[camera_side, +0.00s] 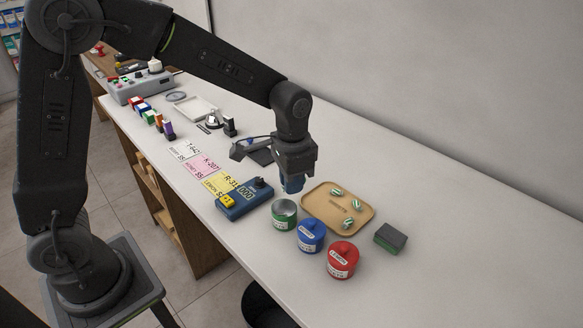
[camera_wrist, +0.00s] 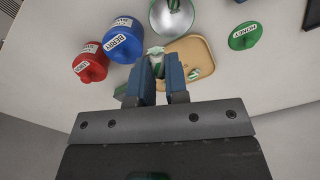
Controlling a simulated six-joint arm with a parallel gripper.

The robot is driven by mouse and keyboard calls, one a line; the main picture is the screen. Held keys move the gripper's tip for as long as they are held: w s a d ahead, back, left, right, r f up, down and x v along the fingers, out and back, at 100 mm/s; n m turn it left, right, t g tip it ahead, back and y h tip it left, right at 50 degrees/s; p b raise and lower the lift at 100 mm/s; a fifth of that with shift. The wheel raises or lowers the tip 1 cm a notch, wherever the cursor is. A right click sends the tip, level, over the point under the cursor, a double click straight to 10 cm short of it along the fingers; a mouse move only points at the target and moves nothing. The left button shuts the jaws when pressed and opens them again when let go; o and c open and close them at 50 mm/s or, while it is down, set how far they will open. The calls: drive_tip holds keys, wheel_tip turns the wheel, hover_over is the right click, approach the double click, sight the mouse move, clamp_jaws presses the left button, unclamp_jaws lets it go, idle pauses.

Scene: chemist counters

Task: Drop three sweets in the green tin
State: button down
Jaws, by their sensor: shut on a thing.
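The green tin (camera_side: 284,222) stands open on the counter, and its bare inside shows in the wrist view (camera_wrist: 172,16). My gripper (camera_side: 292,188) is just above and behind it, pointing down. In the wrist view its blue fingers (camera_wrist: 161,82) are shut on a small sweet (camera_wrist: 158,69), mostly hidden between them. The tan tray (camera_side: 318,200) lies to the right of the gripper. Three green-and-white striped sweets lie on it: one at the back (camera_side: 336,191), one at the right (camera_side: 356,204) and one in front (camera_side: 348,222).
A lidded blue tin (camera_side: 311,240) and a lidded red tin (camera_side: 342,264) stand in a row with the green one. A sponge (camera_side: 390,237) lies right of the tray. The green lid (camera_wrist: 244,36) lies on the counter. A blue counting device (camera_side: 245,201) is left of the green tin.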

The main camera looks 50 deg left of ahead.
drive_tip(key=shift+f, duration=0.75)
drive_tip(key=c, duration=1.1)
unclamp_jaws()
drive_tip(key=shift+o, duration=0.2)
drive_tip(key=shift+r, duration=0.1)
wheel_tip(320, 180, up, 14)
